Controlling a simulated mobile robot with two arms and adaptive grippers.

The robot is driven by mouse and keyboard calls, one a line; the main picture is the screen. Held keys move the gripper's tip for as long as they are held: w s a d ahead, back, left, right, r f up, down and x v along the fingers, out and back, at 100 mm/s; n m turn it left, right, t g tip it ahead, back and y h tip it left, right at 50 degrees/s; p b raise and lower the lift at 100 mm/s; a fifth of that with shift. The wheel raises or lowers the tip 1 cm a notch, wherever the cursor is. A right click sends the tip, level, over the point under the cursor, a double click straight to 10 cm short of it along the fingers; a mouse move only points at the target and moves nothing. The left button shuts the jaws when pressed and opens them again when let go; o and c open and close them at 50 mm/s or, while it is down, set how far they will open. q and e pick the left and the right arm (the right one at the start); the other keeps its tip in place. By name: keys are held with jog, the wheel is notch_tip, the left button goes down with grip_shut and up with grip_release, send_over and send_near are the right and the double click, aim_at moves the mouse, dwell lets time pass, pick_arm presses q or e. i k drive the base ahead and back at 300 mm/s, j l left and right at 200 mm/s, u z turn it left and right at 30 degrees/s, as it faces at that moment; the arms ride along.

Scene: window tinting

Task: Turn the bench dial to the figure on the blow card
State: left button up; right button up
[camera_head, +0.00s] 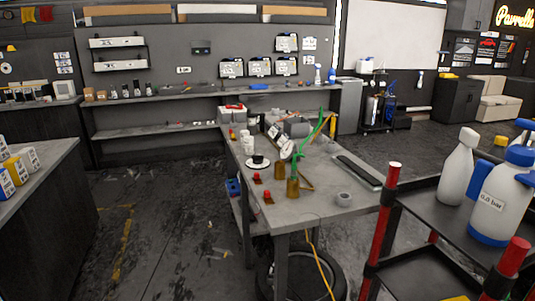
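Neither of my grippers shows in the head view. A grey workbench (315,205) stands in the middle. A small grey round object (344,198) sits near its front right corner; I cannot tell whether it is the dial. A white round face (287,150) stands tilted farther back among the clutter, also too small to read. Pale cards or panels (272,131) stand behind it. I cannot tell which card is the blow card, and no figure on them is legible.
A red-posted cart (415,205) with white bottles (500,203) stands close at right. A yellow cable (321,262) hangs in front. The left floor is mostly open.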

aim_at(256, 159)
jog(key=i+j+z, duration=0.15)
jog(key=j, duration=0.2)
jog(key=i+j+z, duration=0.2)
jog(key=j, duration=0.2)
jog(key=i+j+z, duration=0.15)
jog(key=j, duration=0.25)
jog(key=i+j+z, duration=0.15)
jog(key=z, duration=0.3)
jog(key=i+j+z, duration=0.15)
jog(key=z, duration=0.3)
jog(key=i+j+z, duration=0.1)
jog(key=j+z, duration=0.2)
jog(key=z, duration=0.15)
